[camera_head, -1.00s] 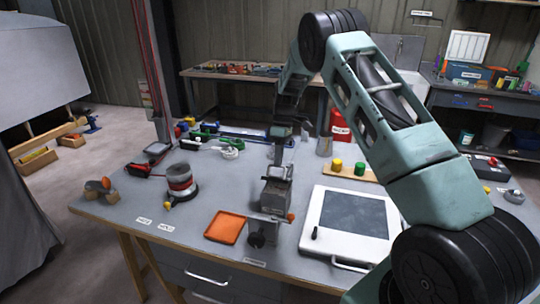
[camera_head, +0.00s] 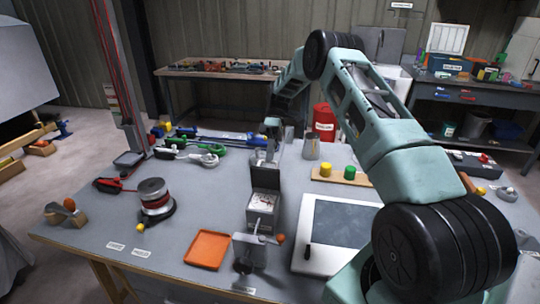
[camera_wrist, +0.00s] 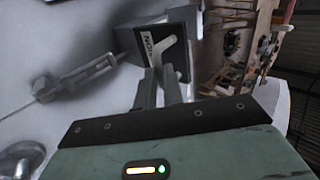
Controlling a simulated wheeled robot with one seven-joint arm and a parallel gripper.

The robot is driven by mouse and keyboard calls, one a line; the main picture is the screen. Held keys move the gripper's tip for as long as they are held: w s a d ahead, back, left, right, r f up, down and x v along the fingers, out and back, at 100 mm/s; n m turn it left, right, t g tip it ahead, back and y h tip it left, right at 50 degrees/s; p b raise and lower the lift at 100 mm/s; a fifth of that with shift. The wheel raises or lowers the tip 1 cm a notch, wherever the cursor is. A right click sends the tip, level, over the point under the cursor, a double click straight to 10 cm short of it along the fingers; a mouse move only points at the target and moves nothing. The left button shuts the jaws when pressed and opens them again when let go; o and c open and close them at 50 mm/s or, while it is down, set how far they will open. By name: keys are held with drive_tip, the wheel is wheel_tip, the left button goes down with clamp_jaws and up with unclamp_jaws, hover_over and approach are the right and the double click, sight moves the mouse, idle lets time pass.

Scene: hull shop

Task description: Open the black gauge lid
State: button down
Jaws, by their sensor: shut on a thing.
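The gauge box (camera_head: 261,222) stands on the grey workbench, left of the white-framed panel. Its black gauge lid (camera_head: 266,178) is raised about upright at the back, and the pale interior shows. My gripper (camera_head: 268,153) is at the top of the lid, partly hidden behind it. In the wrist view, the lid's dark labelled face (camera_wrist: 172,36) carries a pale handle, and my gripper (camera_wrist: 162,82) is shut at it. The exact contact is hard to see.
An orange tray (camera_head: 208,250) and a reel (camera_head: 155,199) lie to the left. The white-framed panel (camera_head: 306,231) lies to the right. A metal jug (camera_head: 311,148) and a board with coloured knobs (camera_head: 343,178) stand behind. Green-handled tools (camera_head: 185,150) lie at the back left.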

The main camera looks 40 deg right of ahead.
drive_tip(key=shift+f, duration=0.65)
drive_tip(key=c, duration=1.5)
unclamp_jaws()
drive_tip(key=shift+w, duration=0.1)
drive_tip(key=p+v, duration=0.5)
drive_tip(key=v, duration=0.7)
drive_tip(key=shift+r+p, duration=0.2)
drive_tip(key=shift+p, duration=0.2)
drive_tip(key=shift+p, duration=0.3)
drive_tip(key=shift+f, duration=0.1)
